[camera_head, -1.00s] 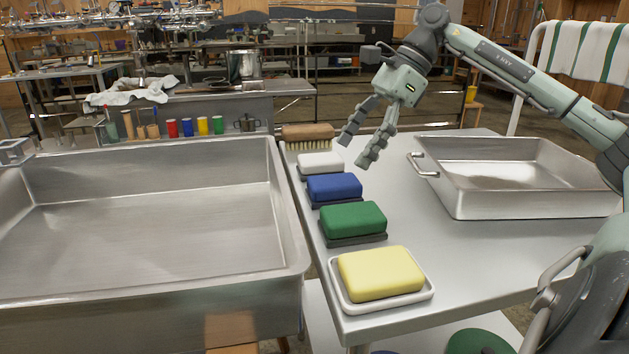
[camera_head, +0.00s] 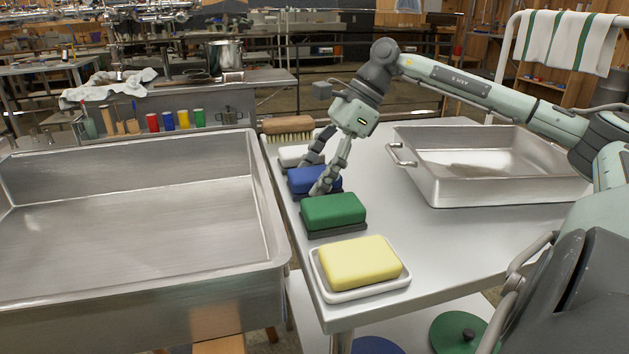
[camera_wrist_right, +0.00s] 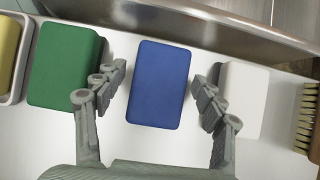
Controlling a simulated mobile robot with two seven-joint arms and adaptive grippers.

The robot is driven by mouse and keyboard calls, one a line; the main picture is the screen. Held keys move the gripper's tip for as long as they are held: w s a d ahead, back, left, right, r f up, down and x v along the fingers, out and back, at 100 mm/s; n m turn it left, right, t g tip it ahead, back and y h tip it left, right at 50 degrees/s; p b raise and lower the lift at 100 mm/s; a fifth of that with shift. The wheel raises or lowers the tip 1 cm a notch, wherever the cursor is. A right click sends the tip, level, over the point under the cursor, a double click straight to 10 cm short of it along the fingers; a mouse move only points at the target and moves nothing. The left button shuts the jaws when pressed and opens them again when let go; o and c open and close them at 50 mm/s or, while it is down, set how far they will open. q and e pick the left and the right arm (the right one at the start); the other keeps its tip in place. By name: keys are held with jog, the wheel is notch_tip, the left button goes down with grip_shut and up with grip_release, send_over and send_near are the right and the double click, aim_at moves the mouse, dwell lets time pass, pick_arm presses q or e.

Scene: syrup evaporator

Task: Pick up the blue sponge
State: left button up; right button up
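The blue sponge (camera_head: 304,179) lies on its dark holder in the row along the table's left edge, between the white sponge (camera_head: 294,155) and the green sponge (camera_head: 333,210). My right gripper (camera_head: 317,178) is open and low at the blue sponge, partly covering it in the head view. In the right wrist view, the blue sponge (camera_wrist_right: 159,84) sits between the spread fingers of the right gripper (camera_wrist_right: 161,95), with a gap on each side. One finger is beside the green sponge (camera_wrist_right: 64,66), the other beside the white sponge (camera_wrist_right: 243,98). My left gripper is not in view.
A yellow sponge (camera_head: 359,262) in a white dish is nearest. A brush (camera_head: 288,125) is at the far end. A large steel pan (camera_head: 130,290) is left of the table; a steel tray (camera_head: 490,190) stands to the right. Bare tabletop (camera_head: 440,240) lies between.

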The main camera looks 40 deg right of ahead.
aim_at(314, 172)
jog(key=c, duration=0.8)
jog(key=shift+o, duration=0.2)
jog(key=shift+r, duration=0.1)
